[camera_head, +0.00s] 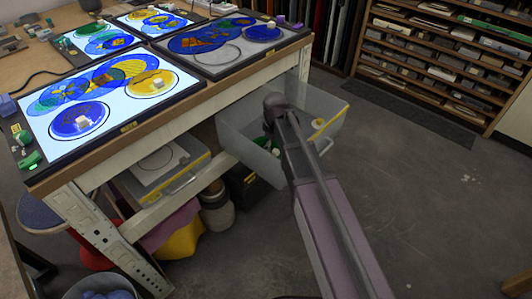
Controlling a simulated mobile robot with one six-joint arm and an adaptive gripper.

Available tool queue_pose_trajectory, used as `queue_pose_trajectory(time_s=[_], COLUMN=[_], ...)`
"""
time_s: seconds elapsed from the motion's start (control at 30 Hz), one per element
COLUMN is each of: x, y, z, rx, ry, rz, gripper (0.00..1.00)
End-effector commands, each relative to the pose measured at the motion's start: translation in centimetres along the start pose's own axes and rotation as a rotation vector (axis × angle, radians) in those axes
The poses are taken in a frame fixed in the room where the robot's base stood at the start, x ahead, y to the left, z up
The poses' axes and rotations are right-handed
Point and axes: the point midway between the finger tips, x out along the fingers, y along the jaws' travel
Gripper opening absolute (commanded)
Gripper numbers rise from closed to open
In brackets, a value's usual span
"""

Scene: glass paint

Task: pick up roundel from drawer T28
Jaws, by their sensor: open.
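A translucent grey drawer (236,112) stands pulled out from under the right end of the workbench. Its label cannot be read, so I cannot tell whether it is T28. A small pale round thing (318,123) shows at its right side, by a yellow strip on the wall. Something green (261,161) shows at its lower left, partly behind the wall. I cannot make out a roundel in the drawer for certain. My arm reaches from the bottom of the picture to above the drawer and covers its middle. My gripper's fingers are hidden behind the arm.
Lit panels on the workbench carry painted glass discs, including a blue one (79,121) with a pale block on it. Another drawer (199,165) sits under the bench, left of the open one. A grey canister (217,212) stands below. The floor to the right is clear, up to shelves (440,55).

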Motion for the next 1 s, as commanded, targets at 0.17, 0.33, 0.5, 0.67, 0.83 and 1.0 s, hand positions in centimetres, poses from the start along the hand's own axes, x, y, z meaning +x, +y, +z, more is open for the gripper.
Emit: queue_pose_trajectory(time_s=[0.17,0.33,0.5,0.67,0.83,1.0], x=[1.08,1.14,1.1,1.1,1.1,1.1], y=[-0.01,-0.01,-0.01,-0.02,-0.01,-0.01], z=[0.0,0.0,0.0,0.01,0.0,0.0], rx=[0.0,0.0,0.0,0.0,0.0,0.0], ry=[0.0,0.0,0.0,0.0,0.0,0.0], rz=[0.0,0.0,0.0,0.0,0.0,0.0], gripper=[0.71,0.71,0.71,0.71,0.71,0.21])
